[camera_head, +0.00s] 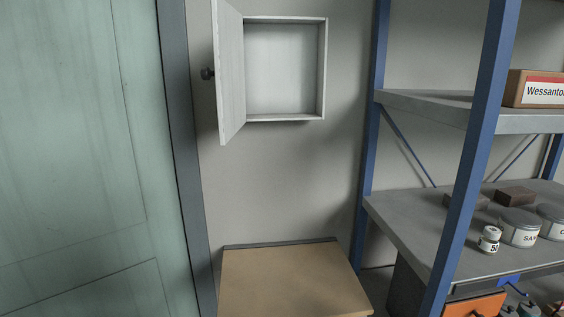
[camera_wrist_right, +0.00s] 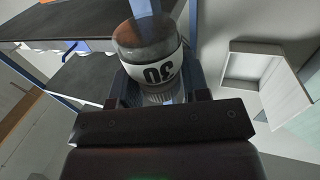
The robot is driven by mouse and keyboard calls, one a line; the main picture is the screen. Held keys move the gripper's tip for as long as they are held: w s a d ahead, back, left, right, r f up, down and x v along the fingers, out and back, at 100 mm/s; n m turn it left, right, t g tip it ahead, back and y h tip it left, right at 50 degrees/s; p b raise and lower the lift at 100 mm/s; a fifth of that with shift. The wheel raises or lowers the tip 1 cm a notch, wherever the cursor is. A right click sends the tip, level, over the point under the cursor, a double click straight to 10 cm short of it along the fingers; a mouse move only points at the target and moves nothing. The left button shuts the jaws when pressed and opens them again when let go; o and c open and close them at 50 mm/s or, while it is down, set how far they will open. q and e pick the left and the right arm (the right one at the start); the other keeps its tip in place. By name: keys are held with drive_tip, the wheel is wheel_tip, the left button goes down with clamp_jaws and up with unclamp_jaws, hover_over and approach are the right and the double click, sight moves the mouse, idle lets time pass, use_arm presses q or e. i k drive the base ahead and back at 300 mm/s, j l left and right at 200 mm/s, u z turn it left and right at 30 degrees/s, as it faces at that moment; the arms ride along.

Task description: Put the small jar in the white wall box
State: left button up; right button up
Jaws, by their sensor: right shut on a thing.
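The white wall box (camera_head: 322,70) hangs on the wall in the head view, with its door (camera_head: 231,75) swung open to the left. Its inside looks empty. It also shows tilted at the right of the right wrist view (camera_wrist_right: 238,52). My right gripper (camera_wrist_right: 160,92) is shut on a small jar (camera_wrist_right: 152,72) with a white label that reads 30 upside down in the wrist view. The jar is held in the air, apart from the box. Neither gripper shows in the head view. My left gripper is in no view.
A shelf unit with blue posts (camera_head: 470,150) stands right of the box. Its middle shelf holds a small jar marked 50 (camera_head: 489,239) and larger tins (camera_head: 519,228). A wooden-topped cabinet (camera_head: 290,280) stands below the box. The wall between is clear.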

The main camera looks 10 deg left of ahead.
sight(283, 115)
drive_tip(key=i+j+u, duration=0.1)
drive_tip(key=j, duration=0.35)
drive_tip(key=i+j, duration=0.2)
drive_tip(key=j, duration=0.2)
drive_tip(key=i+j+u, duration=0.15)
drive_tip(key=j, duration=0.3)
drive_tip(key=i+j+u, duration=0.1)
drive_tip(key=j, duration=0.3)
drive_tip(key=i, duration=0.1)
